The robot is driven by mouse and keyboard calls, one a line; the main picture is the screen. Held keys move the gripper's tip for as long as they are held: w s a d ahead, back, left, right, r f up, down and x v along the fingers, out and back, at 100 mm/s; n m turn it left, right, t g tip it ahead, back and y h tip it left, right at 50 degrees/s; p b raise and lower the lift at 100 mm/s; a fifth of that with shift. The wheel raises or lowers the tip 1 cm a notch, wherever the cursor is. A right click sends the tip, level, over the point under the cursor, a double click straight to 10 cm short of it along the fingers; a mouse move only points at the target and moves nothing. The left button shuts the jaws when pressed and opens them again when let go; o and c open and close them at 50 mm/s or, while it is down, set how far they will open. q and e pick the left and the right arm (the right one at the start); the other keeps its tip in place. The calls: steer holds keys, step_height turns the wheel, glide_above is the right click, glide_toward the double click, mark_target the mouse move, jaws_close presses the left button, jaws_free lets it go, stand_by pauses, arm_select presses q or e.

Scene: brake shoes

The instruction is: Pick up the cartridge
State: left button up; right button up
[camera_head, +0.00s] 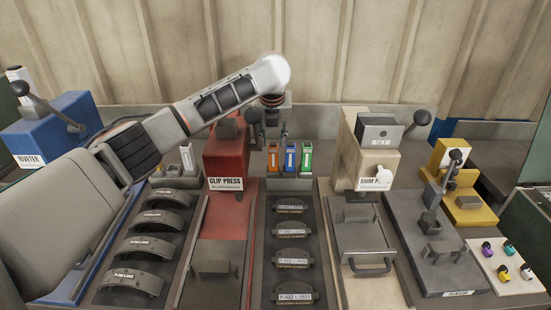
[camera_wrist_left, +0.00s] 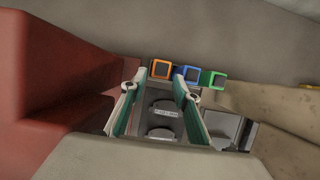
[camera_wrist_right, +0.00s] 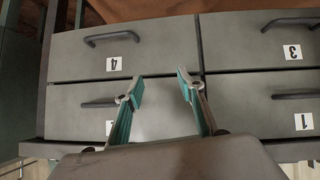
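Three cartridges stand side by side behind the tray of pads: an orange cartridge (camera_head: 273,158), a blue cartridge (camera_head: 291,158) and a green cartridge (camera_head: 306,158). From above in the left wrist view they show as square open tops, orange (camera_wrist_left: 161,70), blue (camera_wrist_left: 188,74) and green (camera_wrist_left: 214,79). My left gripper (camera_wrist_left: 161,90) is open and empty, with the orange and blue tops just past its fingertips. In the head view it hangs above and behind the cartridges, partly hidden by its own arm. My right gripper (camera_wrist_right: 157,85) is open and empty, facing a drawer cabinet (camera_wrist_right: 130,55).
The red clip press (camera_head: 226,155) stands close left of the cartridges, the beige shim press (camera_head: 367,150) to the right. A tray of labelled pads (camera_head: 268,255) lies in front. Left is a tray of curved shoes (camera_head: 168,240). A blue riveter (camera_head: 55,130) stands far left.

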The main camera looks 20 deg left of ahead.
mark_target(273, 144)
arm_select(q)
steer(key=x, duration=0.5)
steer(key=shift+w+a+r, duration=0.1)
steer(key=shift+w, duration=0.2)
jaws_close()
steer(key=shift+r, duration=0.15)
